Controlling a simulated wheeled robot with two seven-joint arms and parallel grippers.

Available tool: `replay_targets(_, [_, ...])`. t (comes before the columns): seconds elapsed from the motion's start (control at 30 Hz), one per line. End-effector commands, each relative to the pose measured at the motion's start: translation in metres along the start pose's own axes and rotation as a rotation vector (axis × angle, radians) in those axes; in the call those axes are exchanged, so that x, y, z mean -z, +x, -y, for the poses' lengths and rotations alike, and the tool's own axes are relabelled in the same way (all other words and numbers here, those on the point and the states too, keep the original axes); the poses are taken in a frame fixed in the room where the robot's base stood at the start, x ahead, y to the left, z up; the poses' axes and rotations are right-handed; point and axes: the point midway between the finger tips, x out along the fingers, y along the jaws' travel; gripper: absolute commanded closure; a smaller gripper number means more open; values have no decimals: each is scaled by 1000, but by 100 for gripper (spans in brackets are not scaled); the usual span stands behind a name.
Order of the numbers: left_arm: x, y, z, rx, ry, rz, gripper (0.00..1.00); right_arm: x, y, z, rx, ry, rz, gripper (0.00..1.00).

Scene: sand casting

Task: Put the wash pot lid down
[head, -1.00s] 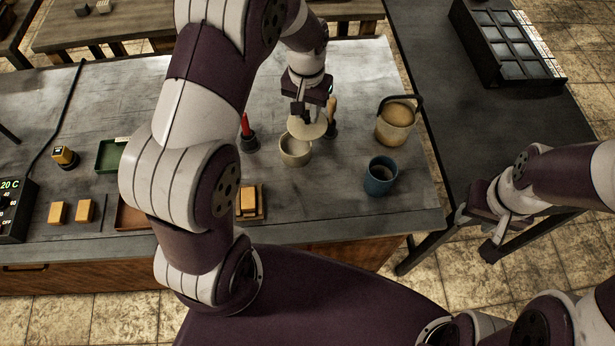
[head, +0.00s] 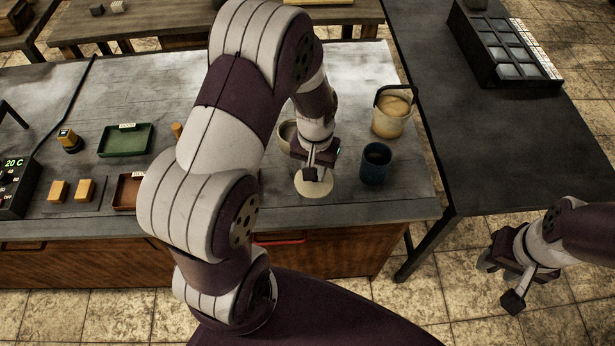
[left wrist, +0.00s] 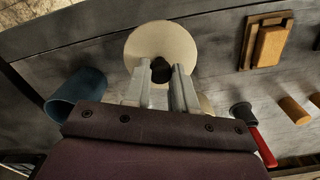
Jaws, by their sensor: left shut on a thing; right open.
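The wash pot lid is a pale cream disc (head: 314,187) with a dark knob, low over or on the bench near its front edge; I cannot tell if it touches. My left gripper (head: 312,172) is shut on the knob, above the lid. The left wrist view shows the lid (left wrist: 160,42) flat, with the knob (left wrist: 161,70) between the fingertips (left wrist: 160,76). The cream wash pot (head: 285,136) stands open behind the lid, partly hidden by my left arm. My right gripper (head: 498,283) is open and empty over the floor, right of the bench.
A blue cup (head: 375,164) stands close right of the lid, with a handled bucket (head: 391,118) behind it. The bench's front right corner is clear.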

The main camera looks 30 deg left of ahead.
Motion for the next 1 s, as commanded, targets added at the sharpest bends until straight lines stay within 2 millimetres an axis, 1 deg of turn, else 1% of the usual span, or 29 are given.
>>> replay_targets(0.03, [2, 4, 10, 0, -4, 1, 100, 0, -2, 0, 0, 0, 0, 57])
replay_targets(0.13, [5, 12, 20, 0, -1, 0, 100, 0, -2, 0, 0, 0, 0, 57])
replay_targets(0.17, [5, 14, 21, 0, 0, 0, 100, 0, -3, 0, 0, 0, 0, 57])
replay_targets(0.3, [5, 40, 22, 0, 3, 2, 100, 0, -5, 0, 0, 0, 0, 57])
replay_targets(0.4, [5, 52, 22, 0, 3, 0, 100, 0, -6, 0, 0, 0, 0, 57])
replay_targets(0.77, [6, 58, 22, 0, 3, -1, 100, 0, -2, 0, 0, 0, 0, 57])
replay_targets(0.8, [6, 57, 22, 0, 3, -1, 64, 0, -3, 0, 0, 0, 0, 57])
replay_targets(0.83, [6, 56, 22, 0, 3, -1, 55, 0, -3, 0, 0, 0, 0, 57])
replay_targets(0.87, [6, 56, 22, 0, 3, -1, 49, 0, -3, 0, 0, 0, 0, 57])
replay_targets(1.0, [6, 56, 22, 0, 3, -1, 49, 0, -3, 0, 0, 0, 0, 57])
